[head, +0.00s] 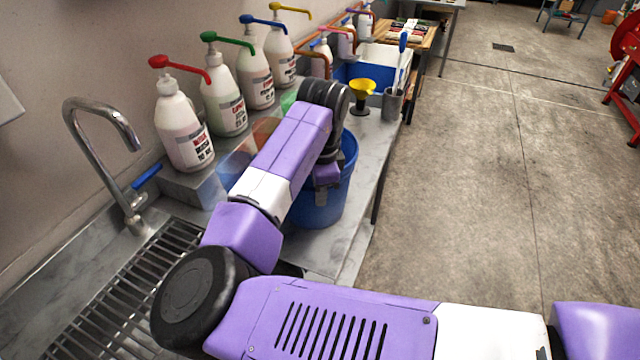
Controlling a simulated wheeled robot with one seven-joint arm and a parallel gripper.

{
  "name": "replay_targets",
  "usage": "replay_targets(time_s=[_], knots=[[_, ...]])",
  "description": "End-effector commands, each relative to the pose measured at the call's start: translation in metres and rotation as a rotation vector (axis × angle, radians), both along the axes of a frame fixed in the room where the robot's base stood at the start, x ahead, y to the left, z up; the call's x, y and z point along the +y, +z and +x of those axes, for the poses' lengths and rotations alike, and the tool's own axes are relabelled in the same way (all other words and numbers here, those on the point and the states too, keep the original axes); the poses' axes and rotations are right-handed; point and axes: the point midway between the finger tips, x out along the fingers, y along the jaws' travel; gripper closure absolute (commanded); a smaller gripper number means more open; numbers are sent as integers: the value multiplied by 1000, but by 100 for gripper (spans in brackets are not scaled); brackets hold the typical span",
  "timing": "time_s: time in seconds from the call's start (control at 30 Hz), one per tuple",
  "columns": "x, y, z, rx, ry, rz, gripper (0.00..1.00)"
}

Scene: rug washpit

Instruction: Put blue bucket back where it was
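The blue bucket (306,213) is on or just above the grey counter, right of the sink and close to the counter's front edge. It looks upright. My arm crosses in front of it and hides much of its rim and inside. My gripper (321,194) points down at the bucket's near side, at or very near the rim. The fingers are small and partly hidden, so I cannot tell if they are shut on the rim or apart.
Pump bottles with red (183,125), green (224,90) and blue (254,68) tops line the wall ledge behind the bucket. A yellow funnel (362,88) and a grey cup with brushes (392,104) stand beyond it. A tap (105,150) and drain grate (120,300) are left.

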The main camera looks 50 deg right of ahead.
Motion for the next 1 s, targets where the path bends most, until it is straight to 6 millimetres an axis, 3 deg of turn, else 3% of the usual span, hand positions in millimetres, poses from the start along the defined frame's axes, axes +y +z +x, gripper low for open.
replay_targets(time_s=[0.3, 0.43, 0.83, 1.0], knots=[[0, 0, 2, -6, 0, -4, 100], [0, -2, 0, 0, 0, 0, 74], [0, 3, 0, -1, 0, 0, 74], [1, 24, -1, -5, -2, 0, 74]])
